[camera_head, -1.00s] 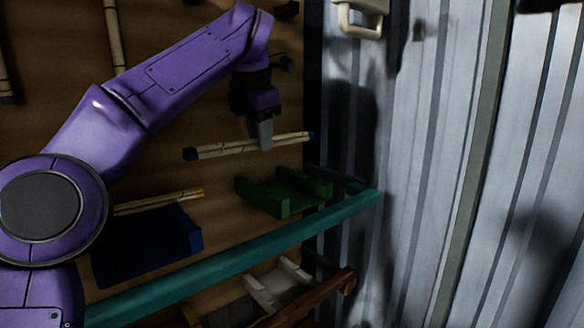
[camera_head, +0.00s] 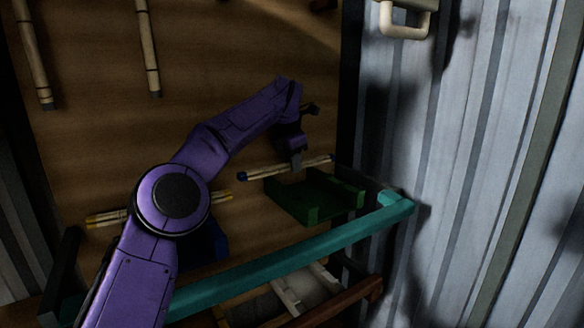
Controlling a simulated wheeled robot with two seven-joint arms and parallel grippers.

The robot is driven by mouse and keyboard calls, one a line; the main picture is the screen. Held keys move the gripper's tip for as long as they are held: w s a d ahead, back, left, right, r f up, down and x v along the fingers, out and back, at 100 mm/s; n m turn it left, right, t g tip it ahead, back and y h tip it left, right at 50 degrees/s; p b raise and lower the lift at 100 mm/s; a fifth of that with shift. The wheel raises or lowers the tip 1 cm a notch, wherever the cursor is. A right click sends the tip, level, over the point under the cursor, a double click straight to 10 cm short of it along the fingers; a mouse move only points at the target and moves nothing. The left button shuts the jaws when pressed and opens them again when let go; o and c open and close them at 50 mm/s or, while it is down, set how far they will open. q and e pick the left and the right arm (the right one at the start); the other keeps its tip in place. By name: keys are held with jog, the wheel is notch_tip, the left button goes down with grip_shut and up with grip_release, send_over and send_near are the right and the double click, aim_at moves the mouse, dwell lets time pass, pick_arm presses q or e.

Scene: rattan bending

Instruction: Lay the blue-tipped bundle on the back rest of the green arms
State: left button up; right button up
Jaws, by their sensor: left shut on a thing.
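The blue-tipped bundle (camera_head: 267,172) is a thin set of pale rods with dark blue ends. My left gripper (camera_head: 296,163) is shut on it near its middle, partly hiding it. The bundle lies nearly level, rising slightly to the right, just above the back of the green arms (camera_head: 318,208) in the picture. I cannot tell whether it touches the back rest. My right gripper is not in view.
A teal rail (camera_head: 290,260) runs across in front of the green arms. A yellow-tipped bundle (camera_head: 106,217) and a blue holder (camera_head: 209,246) are at the left, partly behind my arm. Pale poles (camera_head: 149,50) hang on the brown wall. A corrugated metal wall (camera_head: 450,170) stands at the right.

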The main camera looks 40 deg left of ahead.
aim_at(290, 171)
pick_arm(q)
jog(key=f, duration=0.1)
jog(key=f+b, duration=0.1)
jog(key=shift+s+f, duration=0.3)
jog(key=shift+f, duration=0.1)
jog(key=shift+w+a+f, duration=0.1)
jog(key=shift+w+a, duration=0.05)
jog(key=o, duration=1.1)
jog(key=v, duration=1.2)
jog(key=shift+p, duration=0.3)
